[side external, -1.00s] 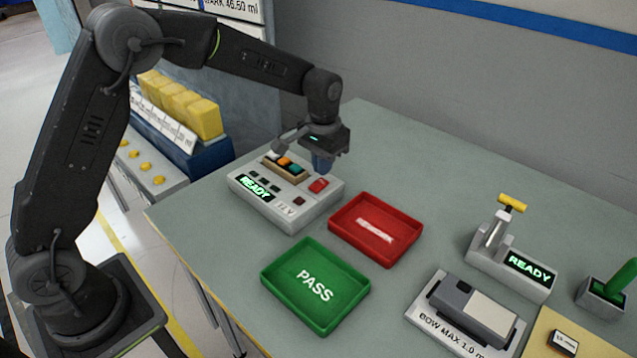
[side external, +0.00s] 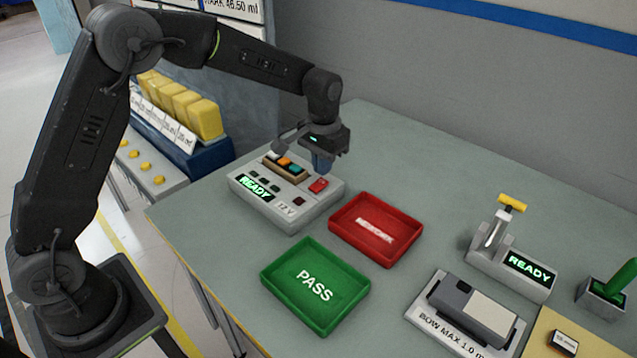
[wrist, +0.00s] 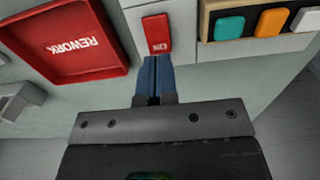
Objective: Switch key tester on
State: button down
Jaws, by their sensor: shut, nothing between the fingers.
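The key tester (side external: 290,207) is a light grey box on the bench with a lit green READY display (side external: 255,188) and a 12 V label. Its red switch (side external: 318,185) sits at the right of its top face. In the wrist view the red switch (wrist: 156,33) carries white ON lettering. My gripper (side external: 322,170) is shut and empty, pointing down just behind the switch. In the wrist view the closed blue fingertips (wrist: 151,60) are at the switch's lower edge; I cannot tell whether they touch it.
Coloured keys in teal, orange and white (wrist: 270,22) sit in a holder on the tester. A red REWORK tray (side external: 375,230) and a green PASS tray (side external: 315,287) stand in front. A toggle-clamp fixture (side external: 510,255) and a bow gauge (side external: 470,315) are at right.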

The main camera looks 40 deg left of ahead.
aim_at(323, 181)
jog(key=shift+f, duration=1.45)
dwell(0.6)
jog(key=shift+r, duration=3.55)
jog(key=shift+r, duration=0.1)
jog(key=s+r+t, duration=0.1)
jog(key=s+r, duration=0.6)
jog(key=s+a+r+t, duration=0.2)
jog(key=s+t, duration=0.2)
jog(key=s, duration=1.7)
jog(key=shift+s+r+t, duration=0.15)
jog(key=shift+s+t, duration=0.15)
jog(key=shift+s, duration=0.1)
